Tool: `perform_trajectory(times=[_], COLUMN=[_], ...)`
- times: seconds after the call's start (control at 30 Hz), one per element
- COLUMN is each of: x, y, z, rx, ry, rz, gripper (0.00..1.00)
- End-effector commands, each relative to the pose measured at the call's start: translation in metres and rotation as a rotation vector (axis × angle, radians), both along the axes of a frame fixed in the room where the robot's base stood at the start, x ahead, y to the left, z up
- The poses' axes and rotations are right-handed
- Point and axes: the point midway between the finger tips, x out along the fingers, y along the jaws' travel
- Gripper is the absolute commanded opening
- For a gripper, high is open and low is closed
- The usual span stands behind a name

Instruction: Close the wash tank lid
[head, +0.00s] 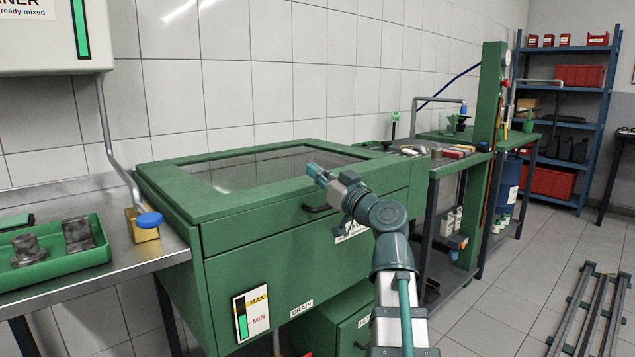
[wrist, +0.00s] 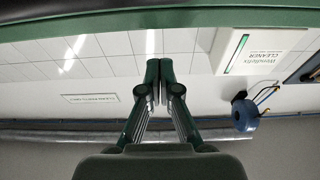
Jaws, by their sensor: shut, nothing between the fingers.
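The wash tank (head: 275,250) is a green box in the middle of the head view. Its lid (head: 215,205), a green frame around a clear window (head: 265,168), lies flat across the top and looks down on the tank. A dark handle (head: 316,209) shows at the front, partly behind my gripper. My gripper (head: 314,170) is over the front right part of the lid; I cannot tell whether it touches. In the wrist view my gripper (wrist: 160,88) has its fingertips together with nothing between them. A green edge (wrist: 230,17) crosses the top there.
At left, a steel bench holds a green tray (head: 65,262) with metal parts, and a bent pipe with a blue knob (head: 149,220) stands beside the tank. A green workbench (head: 455,160) and blue shelves (head: 570,122) stand at right. A metal frame (head: 590,315) lies on the floor.

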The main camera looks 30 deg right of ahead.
Motion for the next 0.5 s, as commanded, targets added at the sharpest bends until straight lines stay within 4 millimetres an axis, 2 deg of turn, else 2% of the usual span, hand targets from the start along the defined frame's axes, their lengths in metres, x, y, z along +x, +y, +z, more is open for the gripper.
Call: perform_trajectory(times=[0.03, 0.2, 0.33, 0.5], x=[-0.013, -0.048, -0.069, -0.085], y=[-0.002, -0.008, -0.012, -0.016], z=[-0.001, -0.012, -0.018, -0.024], rx=[0.000, 0.001, 0.002, 0.001], ry=[0.000, -0.004, -0.005, -0.006], rz=[-0.004, -0.005, -0.004, -0.002], gripper=[0.00, 0.00, 0.00, 0.00])
